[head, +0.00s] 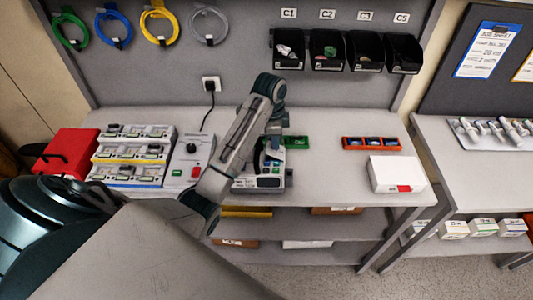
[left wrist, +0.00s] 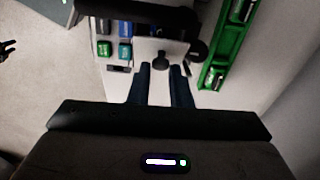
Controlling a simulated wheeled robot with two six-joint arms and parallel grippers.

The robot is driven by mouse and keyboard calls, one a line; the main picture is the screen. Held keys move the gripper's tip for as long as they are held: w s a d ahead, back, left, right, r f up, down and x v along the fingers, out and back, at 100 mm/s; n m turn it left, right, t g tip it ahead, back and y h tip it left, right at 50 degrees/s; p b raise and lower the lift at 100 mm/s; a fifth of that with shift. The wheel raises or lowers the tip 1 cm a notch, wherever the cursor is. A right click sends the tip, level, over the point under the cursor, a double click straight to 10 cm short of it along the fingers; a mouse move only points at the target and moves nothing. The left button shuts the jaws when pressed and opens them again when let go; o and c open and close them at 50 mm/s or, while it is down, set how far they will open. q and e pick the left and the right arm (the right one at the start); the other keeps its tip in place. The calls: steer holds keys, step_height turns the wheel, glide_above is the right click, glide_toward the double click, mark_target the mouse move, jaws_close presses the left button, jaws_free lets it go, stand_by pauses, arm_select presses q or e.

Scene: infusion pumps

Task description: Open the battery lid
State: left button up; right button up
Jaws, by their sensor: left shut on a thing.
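The infusion pump (head: 258,183) sits on the bench in the middle of the head view, partly covered by my left arm. In the left wrist view, the pump's coloured buttons (left wrist: 113,50) show at the left. A pale flat lid (left wrist: 145,48) with a dark knob (left wrist: 161,61) lies in front of my left gripper (left wrist: 160,68). The gripper's two fingers stand on either side of the knob and are shut on it. In the head view the lid and the fingertips are hidden behind my arm. I cannot tell whether the lid is raised.
A green tray (head: 297,143) stands close behind the pump, also along the right of the left wrist view (left wrist: 222,45). A grey box with a dial (head: 192,150) is left of the pump. An orange tray (head: 371,144) and white box (head: 396,174) stand right, with free bench between.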

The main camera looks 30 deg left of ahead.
mark_target(283, 158)
arm_select(q)
steer(key=shift+w+d+r, duration=0.15)
steer(key=shift+d, duration=0.6)
stand_by(0.6)
steer(key=shift+d, duration=0.65)
stand_by(0.8)
steer(key=shift+s+d+f, duration=0.2)
steer(key=shift+s+d, duration=0.15)
steer(key=shift+s, duration=0.15)
stand_by(0.6)
steer(key=shift+s+d+f, duration=0.1)
steer(key=shift+s+f, duration=0.05)
steer(key=shift+s, duration=0.35)
stand_by(0.7)
steer(key=o, duration=0.4)
steer(key=shift+s+d+f, duration=0.1)
stand_by(0.5)
